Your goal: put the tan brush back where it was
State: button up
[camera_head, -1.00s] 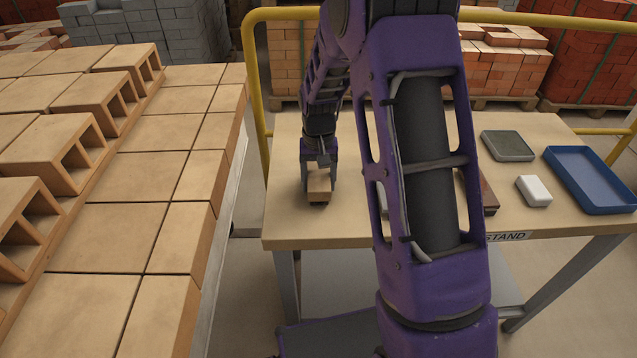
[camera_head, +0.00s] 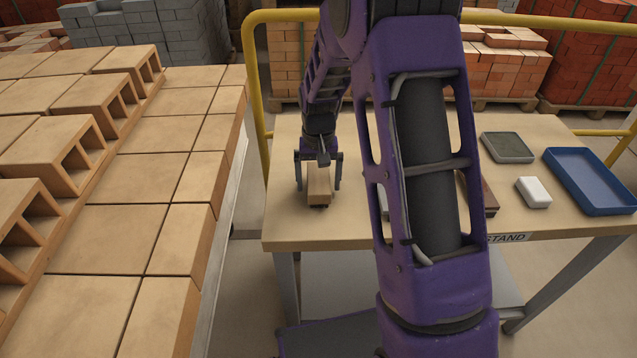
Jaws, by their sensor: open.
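The tan brush (camera_head: 319,186) is a small tan block with a dark underside. It rests on the left part of the wooden-topped stand (camera_head: 285,222), near its front edge. My gripper (camera_head: 319,186) is open, with one finger on each side of the brush and a visible gap to both. The fingers point down and the brush is not clamped. My arm hides the middle of the stand.
Hollow bricks (camera_head: 95,103) stand on the left platform. A yellow rail (camera_head: 252,90) runs behind the stand.

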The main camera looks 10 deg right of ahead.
aim_at(319, 177)
notch_tip(319, 177, up, 11)
jog(key=shift+r+p, duration=0.1)
jog(key=shift+p, duration=0.55)
